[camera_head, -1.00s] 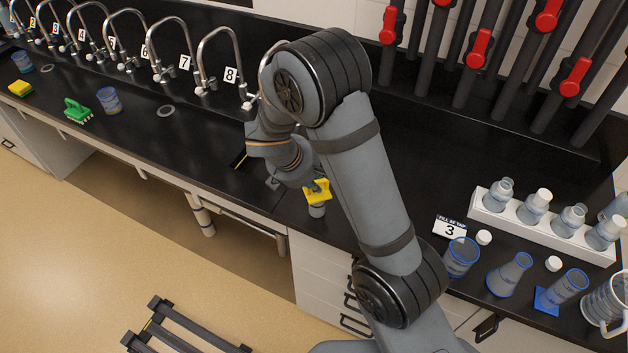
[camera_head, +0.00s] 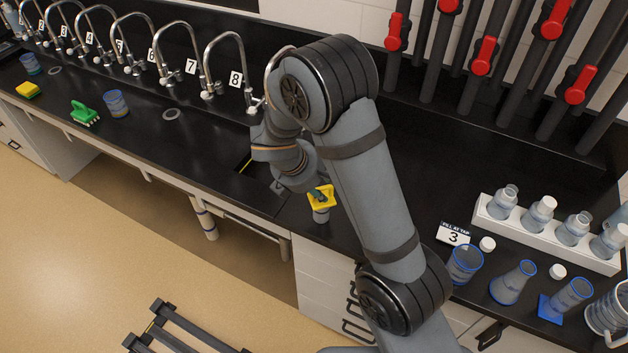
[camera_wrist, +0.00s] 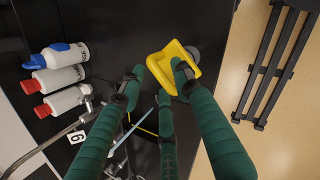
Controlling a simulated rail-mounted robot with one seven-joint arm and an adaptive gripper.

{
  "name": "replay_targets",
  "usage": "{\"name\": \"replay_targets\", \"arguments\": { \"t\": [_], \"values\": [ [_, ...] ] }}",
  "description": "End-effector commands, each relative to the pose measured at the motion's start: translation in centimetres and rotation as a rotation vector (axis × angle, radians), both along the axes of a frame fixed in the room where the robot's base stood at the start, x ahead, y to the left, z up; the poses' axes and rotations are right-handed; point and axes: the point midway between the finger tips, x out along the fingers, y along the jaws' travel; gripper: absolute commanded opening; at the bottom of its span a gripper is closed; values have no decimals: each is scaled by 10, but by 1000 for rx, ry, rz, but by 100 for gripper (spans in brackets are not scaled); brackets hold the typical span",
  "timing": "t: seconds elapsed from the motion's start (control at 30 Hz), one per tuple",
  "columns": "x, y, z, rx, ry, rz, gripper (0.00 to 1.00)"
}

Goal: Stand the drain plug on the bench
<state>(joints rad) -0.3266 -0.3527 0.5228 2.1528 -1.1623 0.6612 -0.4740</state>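A yellow piece with a hollow and a raised rim (camera_head: 322,197) is at the bench's front, just right of the sink. A grey cylindrical part (camera_head: 320,215) shows below it; together they look like the drain plug, but I cannot be sure. In the wrist view the yellow piece (camera_wrist: 158,66) lies at my gripper's (camera_wrist: 157,72) green fingers. The right fingertip overlaps it, the left tip is close to its left edge, and a third finger is below. Grey shows behind its right side (camera_wrist: 193,52). I cannot tell whether the fingers grip it or whether it touches the bench.
The black bench (camera_head: 200,150) has a sink opening (camera_head: 244,164) left of the piece. Taps (camera_head: 213,65) line the back. At right stand a number 3 sign (camera_head: 453,237), a blue-rimmed beaker (camera_head: 464,264), a flask (camera_head: 512,283) and a white bottle rack (camera_head: 548,235).

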Motion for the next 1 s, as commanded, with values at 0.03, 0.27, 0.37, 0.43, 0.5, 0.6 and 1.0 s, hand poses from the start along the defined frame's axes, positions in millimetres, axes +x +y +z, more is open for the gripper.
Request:
{"name": "replay_targets", "arguments": {
  "t": [0.03, 0.27, 0.37, 0.43, 0.5, 0.6, 1.0],
  "values": [
    [-1, 2, 6, 1, -3, 0, 33],
    [-17, 15, 47, 4, -6, 1, 33],
    [-25, 22, 66, 5, -6, 3, 33],
    [-31, 25, 78, 4, -5, 1, 33],
    [-36, 28, 88, 4, -3, 1, 33],
    [-40, 32, 99, 2, -4, 1, 33],
    [-45, 34, 107, 1, 1, 1, 33]
  ]
}}
